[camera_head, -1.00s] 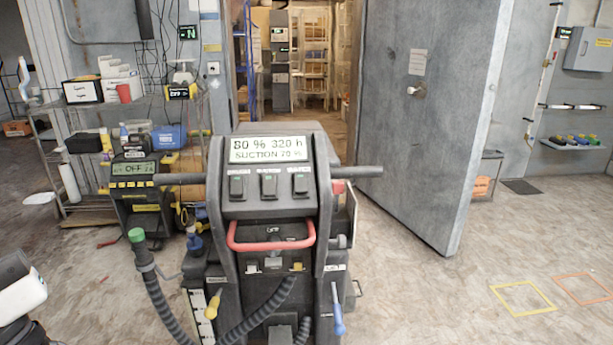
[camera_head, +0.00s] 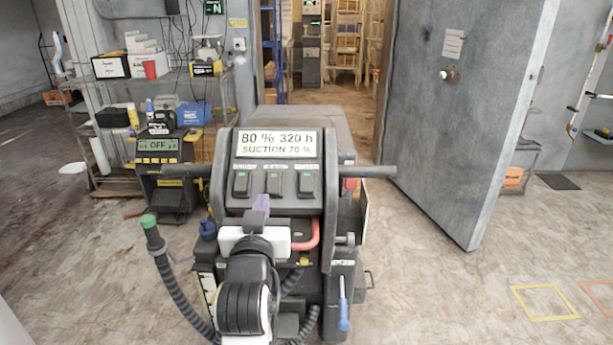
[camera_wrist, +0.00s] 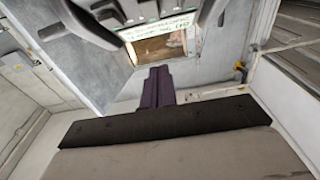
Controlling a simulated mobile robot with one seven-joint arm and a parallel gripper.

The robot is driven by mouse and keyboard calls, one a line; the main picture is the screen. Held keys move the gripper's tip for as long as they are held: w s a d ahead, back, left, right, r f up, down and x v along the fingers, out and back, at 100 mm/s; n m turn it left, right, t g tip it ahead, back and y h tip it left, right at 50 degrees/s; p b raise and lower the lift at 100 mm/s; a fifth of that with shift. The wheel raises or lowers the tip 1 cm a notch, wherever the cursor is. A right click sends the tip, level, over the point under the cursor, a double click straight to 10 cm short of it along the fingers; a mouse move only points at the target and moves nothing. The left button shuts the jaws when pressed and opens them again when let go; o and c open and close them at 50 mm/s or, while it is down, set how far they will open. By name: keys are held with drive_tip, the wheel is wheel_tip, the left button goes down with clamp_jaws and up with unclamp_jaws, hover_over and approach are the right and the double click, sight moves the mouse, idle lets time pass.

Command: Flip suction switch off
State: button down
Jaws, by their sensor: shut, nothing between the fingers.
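A dark scrubber machine (camera_head: 270,205) stands facing me in the head view. Its lit display (camera_head: 277,143) reads 80 %, 320 h and SUCTION 70 %. Below it sit three dark rocker switches, left (camera_head: 240,183), middle (camera_head: 274,183) and right (camera_head: 305,183), each with a green mark. Their labels are too small to read, so I cannot tell which is suction. My gripper (camera_head: 261,203) is in front of the panel, just below the middle switch; contact cannot be judged. Its purple fingers (camera_wrist: 158,88) are shut and empty in the wrist view.
A red handle (camera_head: 312,235) is partly hidden behind my gripper. Dark handlebars extend from both sides of the machine. A green-tipped hose (camera_head: 149,222) rises at its left. A grey door (camera_head: 460,110) stands open at right. Open floor lies right of the machine.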

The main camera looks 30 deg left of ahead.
drive_tip(key=shift+w+d+f, duration=0.25)
drive_tip(key=shift+f, duration=0.05)
drive_tip(key=p, duration=0.3)
approach(276, 172)
wheel_tip(276, 172, up, 4)
drive_tip(key=w+a, duration=0.1)
drive_tip(key=w, duration=0.1)
drive_tip(key=shift+w+a+f+p, duration=0.3)
drive_tip(key=shift+w+a+f, duration=0.1)
drive_tip(key=shift+w+f, duration=0.2)
drive_tip(key=shift+w+a+f+p, duration=0.25)
drive_tip(key=shift+w+a+f, duration=0.2)
drive_tip(key=shift+f, duration=0.2)
drive_tip(key=shift+w+a+f, duration=0.15)
drive_tip(key=shift+w+f, duration=0.2)
drive_tip(key=shift+f, duration=0.1)
